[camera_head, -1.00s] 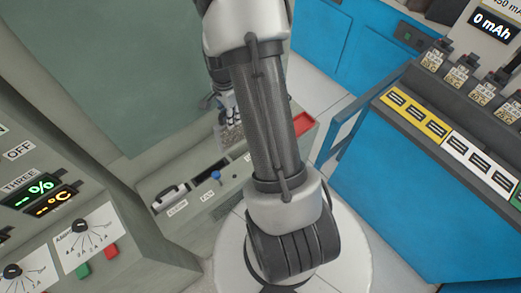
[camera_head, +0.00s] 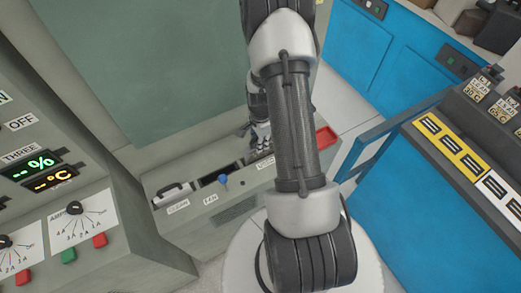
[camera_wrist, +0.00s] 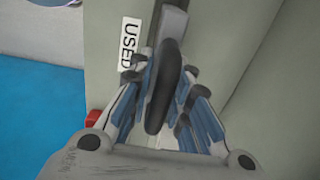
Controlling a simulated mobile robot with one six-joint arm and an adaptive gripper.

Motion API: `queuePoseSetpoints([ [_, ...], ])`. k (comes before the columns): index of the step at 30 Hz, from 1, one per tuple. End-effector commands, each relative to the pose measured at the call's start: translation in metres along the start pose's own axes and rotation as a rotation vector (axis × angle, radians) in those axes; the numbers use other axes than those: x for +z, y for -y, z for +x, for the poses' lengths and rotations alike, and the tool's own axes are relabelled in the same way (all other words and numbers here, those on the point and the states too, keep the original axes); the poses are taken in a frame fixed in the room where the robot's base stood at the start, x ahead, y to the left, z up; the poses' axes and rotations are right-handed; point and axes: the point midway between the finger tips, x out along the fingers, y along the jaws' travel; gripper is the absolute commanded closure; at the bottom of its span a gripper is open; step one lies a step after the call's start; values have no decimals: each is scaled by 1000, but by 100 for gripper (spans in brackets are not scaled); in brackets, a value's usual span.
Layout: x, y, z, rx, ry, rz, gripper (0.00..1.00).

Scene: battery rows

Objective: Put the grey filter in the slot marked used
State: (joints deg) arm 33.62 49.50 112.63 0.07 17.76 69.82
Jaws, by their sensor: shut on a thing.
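In the wrist view my gripper (camera_wrist: 160,95) is shut on the dark handle (camera_wrist: 165,75) of the grey filter. Lighter grey parts (camera_wrist: 174,22) show beyond the handle; most of the filter body is hidden. The USED label (camera_wrist: 128,43) is just left of the handle, and a dark slot line (camera_wrist: 153,20) runs beside it. In the head view my gripper (camera_head: 261,137) is low over the grey box, right behind the USED label (camera_head: 265,163). I cannot tell how far the filter is inside the slot.
A pale filter with a dark handle (camera_head: 173,192) stands by the CLEAN label (camera_head: 178,206). A red tray (camera_head: 325,138) is at the box's right end. A blue cabinet (camera_head: 440,210) is right.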

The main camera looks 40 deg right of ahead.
Motion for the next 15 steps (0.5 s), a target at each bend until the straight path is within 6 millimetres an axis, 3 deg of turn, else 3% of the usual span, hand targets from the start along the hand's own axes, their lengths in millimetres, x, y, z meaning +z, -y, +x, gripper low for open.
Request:
queuePoseSetpoints([
  [9,0,-1,42,2,1,0,100],
  [15,0,0,42,1,0,0,100],
])
